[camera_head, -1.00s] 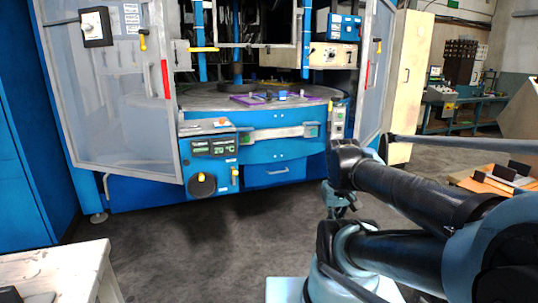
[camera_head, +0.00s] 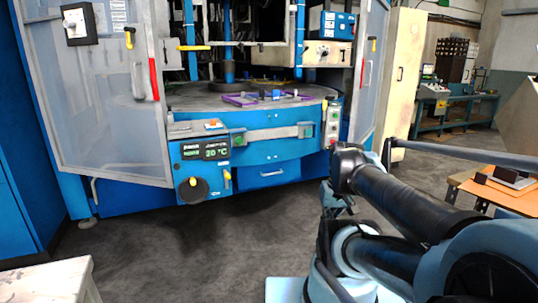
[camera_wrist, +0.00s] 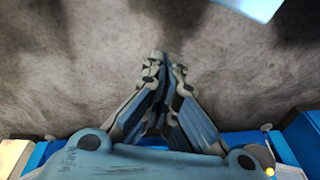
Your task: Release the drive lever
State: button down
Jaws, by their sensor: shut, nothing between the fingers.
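The blue machine (camera_head: 130,195) stands ahead with its clear doors swung open. A small yellow-topped lever (camera_head: 227,178) sits on its front panel beside a black round knob (camera_head: 193,190). Other yellow handles show on the left door (camera_head: 129,37) and right door (camera_head: 378,32). I cannot tell for certain which is the drive lever. My gripper (camera_wrist: 163,58) is shut and empty in the wrist view, pointing over bare floor. In the head view it hangs below my arm, partly hidden, right of the front panel and apart from every lever.
A round table (camera_head: 190,97) in the machine carries a purple frame (camera_head: 240,99). A pale bench (camera_head: 45,285) stands at the lower left. An orange-topped table (camera_head: 500,192) stands at the right. The grey floor before the machine is clear.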

aim_at(227, 176)
jog(key=u, duration=0.4)
jog(key=k, duration=1.55)
jog(key=u, duration=0.5)
jog(key=i, duration=0.95)
jog(key=z, duration=0.75)
jog(key=i, duration=1.1)
jog(key=z, duration=0.45)
